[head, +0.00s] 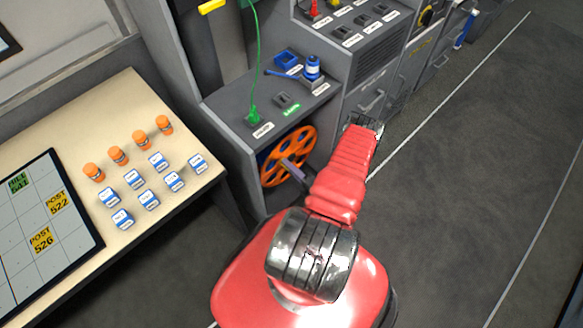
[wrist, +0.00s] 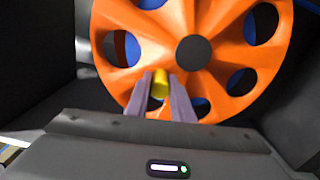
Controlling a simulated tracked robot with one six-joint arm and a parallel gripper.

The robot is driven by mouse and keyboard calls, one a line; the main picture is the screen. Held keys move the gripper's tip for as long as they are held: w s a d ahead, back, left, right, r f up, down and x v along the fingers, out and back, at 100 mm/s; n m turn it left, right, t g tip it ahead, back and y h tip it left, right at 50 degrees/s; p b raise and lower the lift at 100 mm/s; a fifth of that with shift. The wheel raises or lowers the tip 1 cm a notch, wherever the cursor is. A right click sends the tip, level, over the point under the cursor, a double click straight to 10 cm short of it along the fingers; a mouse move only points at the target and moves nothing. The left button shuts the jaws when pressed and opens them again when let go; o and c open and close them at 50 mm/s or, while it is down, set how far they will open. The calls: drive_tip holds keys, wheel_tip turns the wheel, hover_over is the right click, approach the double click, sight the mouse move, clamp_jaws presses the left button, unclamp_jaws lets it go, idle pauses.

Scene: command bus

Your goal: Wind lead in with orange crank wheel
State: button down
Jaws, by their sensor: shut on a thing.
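The orange crank wheel (head: 306,143) stands upright on the side of the grey console in the head view. In the wrist view the orange wheel (wrist: 226,72) fills the upper middle, with round holes and a dark hub. A yellow crank handle (wrist: 160,84) sticks out from the wheel's lower left part. My gripper (wrist: 163,82) is shut on the yellow handle, one finger on each side. In the head view my gripper (head: 292,170) reaches the wheel's face, and its grip is too small to make out there. A green lead (head: 257,55) hangs down to the console top above the wheel.
A blue item (head: 313,66) stands on the console (head: 225,110). The grey floor (head: 450,190) at right is clear.

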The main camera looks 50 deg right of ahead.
drive_tip(key=shift+s+d+f, duration=0.1)
drive_tip(key=shift+d, duration=0.15)
drive_tip(key=c, duration=1.8)
unclamp_jaws()
drive_tip(key=shift+c, duration=0.2)
drive_tip(key=o, duration=0.3)
drive_tip(key=shift+a, duration=0.15)
drive_tip(key=s+a, duration=0.2)
drive_tip(key=s, duration=1.1)
drive_tip(key=shift+s, duration=0.3)
